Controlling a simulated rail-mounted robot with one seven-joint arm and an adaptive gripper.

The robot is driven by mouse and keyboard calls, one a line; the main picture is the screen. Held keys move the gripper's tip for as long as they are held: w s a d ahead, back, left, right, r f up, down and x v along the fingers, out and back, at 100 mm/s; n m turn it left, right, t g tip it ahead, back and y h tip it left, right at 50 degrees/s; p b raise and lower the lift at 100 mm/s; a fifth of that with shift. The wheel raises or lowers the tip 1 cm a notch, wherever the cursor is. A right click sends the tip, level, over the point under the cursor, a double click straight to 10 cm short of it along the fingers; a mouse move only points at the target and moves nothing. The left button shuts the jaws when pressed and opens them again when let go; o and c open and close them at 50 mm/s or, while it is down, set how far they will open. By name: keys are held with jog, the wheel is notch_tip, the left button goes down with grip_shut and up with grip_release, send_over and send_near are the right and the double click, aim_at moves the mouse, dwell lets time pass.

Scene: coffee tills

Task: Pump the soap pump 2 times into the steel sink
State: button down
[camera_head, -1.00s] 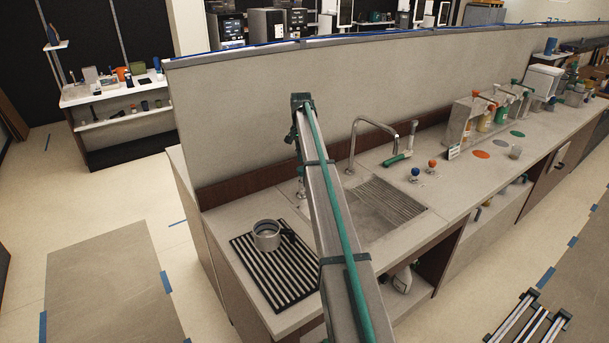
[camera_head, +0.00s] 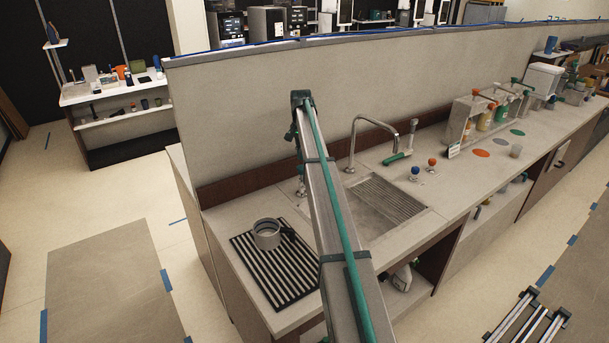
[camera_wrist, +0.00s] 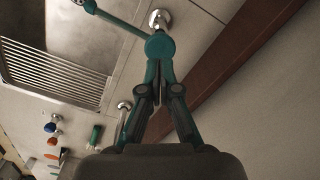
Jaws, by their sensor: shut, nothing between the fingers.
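The soap pump (camera_wrist: 159,45) has a round teal head in the wrist view. Its thin teal spout reaches up-left over the steel sink (camera_wrist: 75,25), and a chrome collar shows beyond the head. My gripper (camera_wrist: 158,72) is shut and empty, with its fingertips right at the pump head. I cannot tell whether they touch it. In the head view the steel sink (camera_head: 365,217) lies right of my arm. The chrome lower part of the soap pump (camera_head: 301,190) shows beside my arm, which hides much of the rest.
A tall chrome faucet (camera_head: 352,145) stands behind the sink, with a green-handled brush (camera_head: 397,158) near it. A black ribbed mat (camera_head: 270,275) with a grey ring-shaped container (camera_head: 267,235) lies left of the sink. The partition wall (camera_head: 240,125) rises close behind the counter.

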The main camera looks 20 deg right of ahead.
aim_at(301, 166)
jog(key=shift+f, duration=0.2)
jog(key=shift+f+b, duration=0.8)
jog(key=shift+f, duration=1.85)
jog(key=shift+r+p, duration=1.2)
jog(key=shift+r, duration=1.75)
notch_tip(301, 166, up, 6)
jog(key=shift+p, duration=1.25)
